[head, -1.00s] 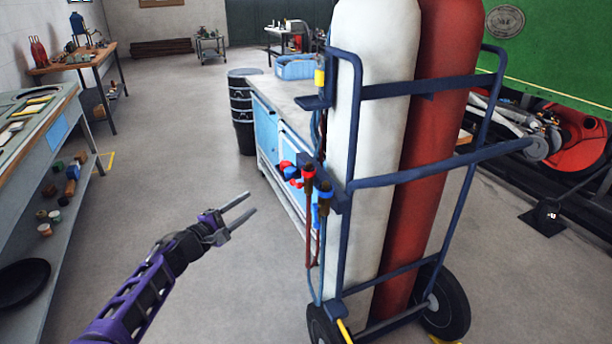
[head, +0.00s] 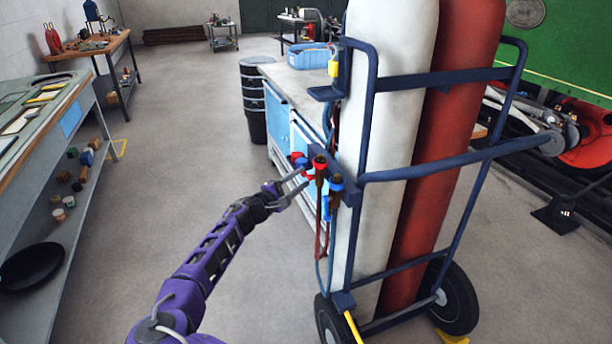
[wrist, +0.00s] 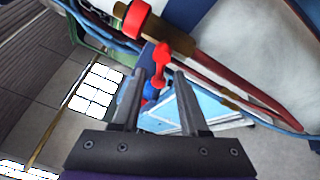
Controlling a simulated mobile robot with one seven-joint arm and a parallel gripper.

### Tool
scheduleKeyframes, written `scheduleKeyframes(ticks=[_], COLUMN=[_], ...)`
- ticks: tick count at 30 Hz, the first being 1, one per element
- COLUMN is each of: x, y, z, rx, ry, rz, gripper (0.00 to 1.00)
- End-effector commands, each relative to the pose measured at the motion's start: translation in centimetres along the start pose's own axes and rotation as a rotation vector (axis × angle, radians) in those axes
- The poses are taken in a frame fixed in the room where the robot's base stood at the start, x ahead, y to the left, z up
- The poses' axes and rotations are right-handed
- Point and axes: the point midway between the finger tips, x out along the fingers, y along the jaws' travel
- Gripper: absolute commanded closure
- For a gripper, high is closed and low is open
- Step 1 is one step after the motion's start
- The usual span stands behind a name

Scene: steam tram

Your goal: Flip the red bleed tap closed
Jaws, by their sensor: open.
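The red bleed tap (wrist: 161,62) shows in the wrist view as a small red lever just beyond and between my fingertips. In the head view the red tap (head: 297,157) sits at the left of the cart's hose fittings, partly hidden by my gripper. A blue tap (wrist: 151,91) shows behind it, between the fingers. My gripper (head: 304,178) is open, its fingers pointing at the taps. I see nothing held, and cannot tell whether a finger touches the red lever.
A blue cart (head: 420,168) carries a white cylinder (head: 385,150) and a red cylinder (head: 455,110). Red-ringed (head: 320,163) and blue-ringed (head: 336,182) hose fittings stand right of my fingers. A blue cabinet (head: 278,115) is behind.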

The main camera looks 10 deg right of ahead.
Motion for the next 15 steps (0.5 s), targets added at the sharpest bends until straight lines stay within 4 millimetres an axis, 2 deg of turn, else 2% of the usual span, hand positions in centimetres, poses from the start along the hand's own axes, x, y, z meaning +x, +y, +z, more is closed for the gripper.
scheduleKeyframes(ticks=[1,6,15], x=[0.9,2.6,3.1], y=[0.0,0.0,0.0], z=[0.1,0.0,0.0], rx=[0.000,0.001,0.001], ry=[-0.001,0.000,0.001], rz=[0.000,-0.001,0.000], gripper=[0.56,0.56,0.56])
